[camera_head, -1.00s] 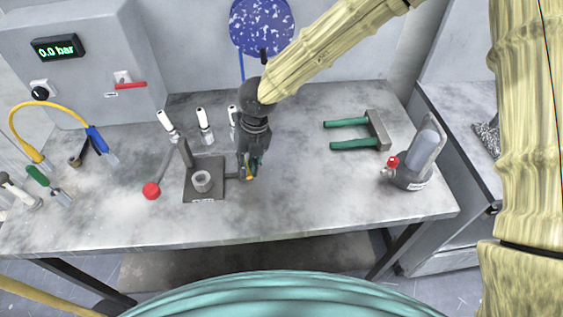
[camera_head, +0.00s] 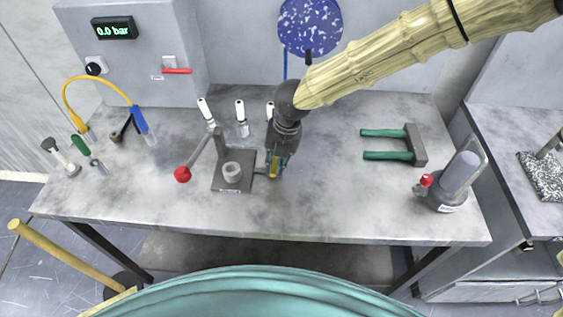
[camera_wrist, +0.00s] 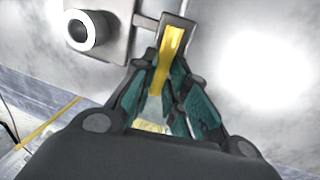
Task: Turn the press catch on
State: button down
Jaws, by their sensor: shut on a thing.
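The press stands on the grey bench, with a dark base plate (camera_head: 225,185), a light round cup (camera_head: 232,172) and a lever ending in a red ball (camera_head: 182,174). The press catch juts from the right side of the base. Its yellow bar (camera_wrist: 172,48) shows in the wrist view, set in a grey bracket. My gripper (camera_head: 275,168) points down just right of the press. In the wrist view its green-padded fingers (camera_wrist: 168,80) are shut on the yellow bar. The cup (camera_wrist: 88,30) is at upper left there. In the head view my gripper hides most of the catch.
Several white-handled tools (camera_head: 240,112) stand behind the press. A green-handled tool (camera_head: 390,132) lies to the right, and a grey bottle with a red knob (camera_head: 455,185) stands near the right edge. A cabinet display (camera_head: 114,28) reads 0.0 bar. Bench between is clear.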

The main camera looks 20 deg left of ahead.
jog(key=shift+w+r, duration=0.1)
jog(key=shift+w, duration=0.05)
jog(key=c, duration=1.4)
grip_release()
jog(key=shift+c, duration=0.2)
notch_tip(320, 180, up, 12)
jog(key=d, duration=0.2)
jog(key=shift+w+d+f, duration=0.15)
jog(key=shift+w+f, duration=0.05)
jog(key=shift+w, duration=0.15)
